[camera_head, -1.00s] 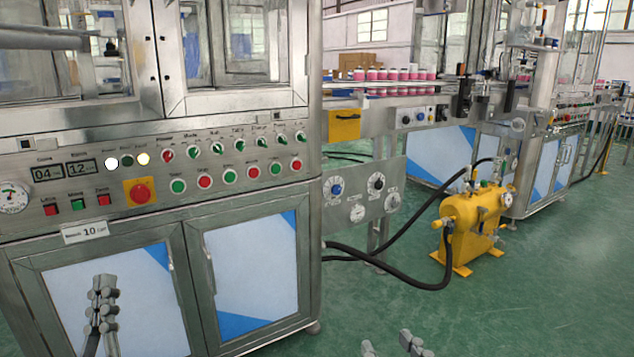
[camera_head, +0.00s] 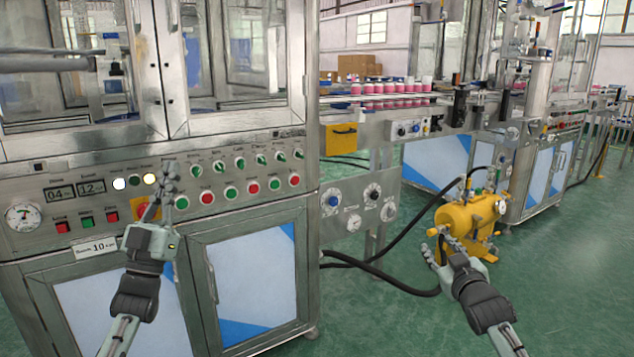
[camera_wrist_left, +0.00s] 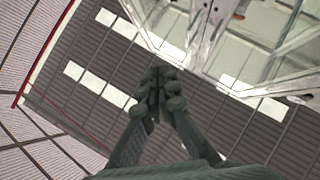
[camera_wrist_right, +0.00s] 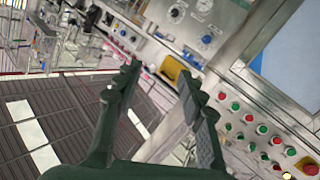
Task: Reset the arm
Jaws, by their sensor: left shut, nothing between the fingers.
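My left gripper (camera_head: 160,195) is up in front of the machine's control panel (camera_head: 262,192), fingers pointing up. It overlaps the red emergency stop button (camera_head: 141,209) in the head view; whether it touches the panel I cannot tell. In the left wrist view its fingers (camera_wrist_left: 160,95) are together with nothing between them. My right gripper (camera_head: 440,250) is at the right, in front of the yellow pump unit (camera_head: 470,218) in the head view. In the right wrist view its fingers (camera_wrist_right: 160,85) are spread apart and empty.
Cabinet doors (camera_head: 258,270) are below the panel. A black hose (camera_head: 385,280) runs to the yellow unit. A conveyor with pink-and-white cans (camera_head: 385,90) stands behind. The green floor (camera_head: 570,270) at the right is open.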

